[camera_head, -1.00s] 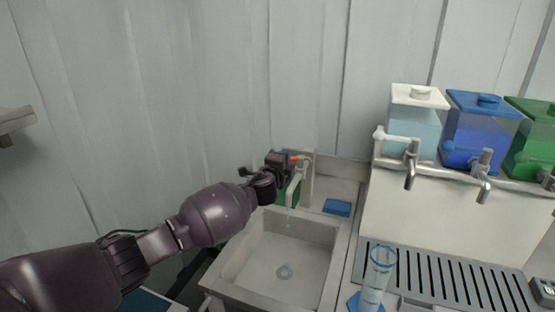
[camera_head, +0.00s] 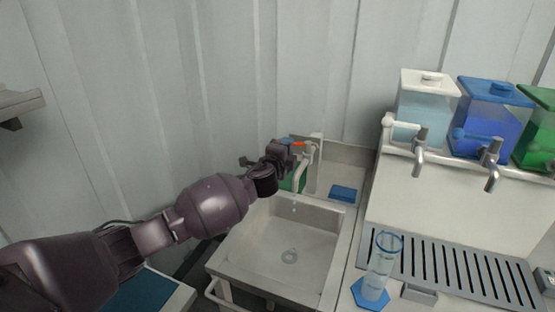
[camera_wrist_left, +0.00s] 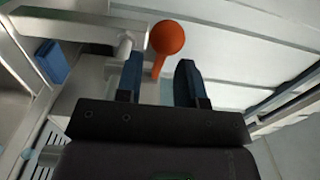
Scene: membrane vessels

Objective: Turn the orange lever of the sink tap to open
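The sink tap (camera_head: 311,168) is a pale metal pipe at the back of the sink, with small drops below its spout. In the left wrist view the lever (camera_wrist_left: 168,38) ends in an orange ball on a short stem. The left gripper (camera_wrist_left: 160,80) is open there, its two dark blue fingers apart. The ball lies just beyond the fingertips, in line with the gap, and the stem reaches down toward the left finger. I cannot tell whether they touch. My right gripper is not in view.
The sink basin (camera_head: 267,250) lies below the tap. To the right stand a clear cylinder (camera_head: 377,280), a drain grate (camera_head: 450,270) and coloured tanks (camera_head: 490,115).

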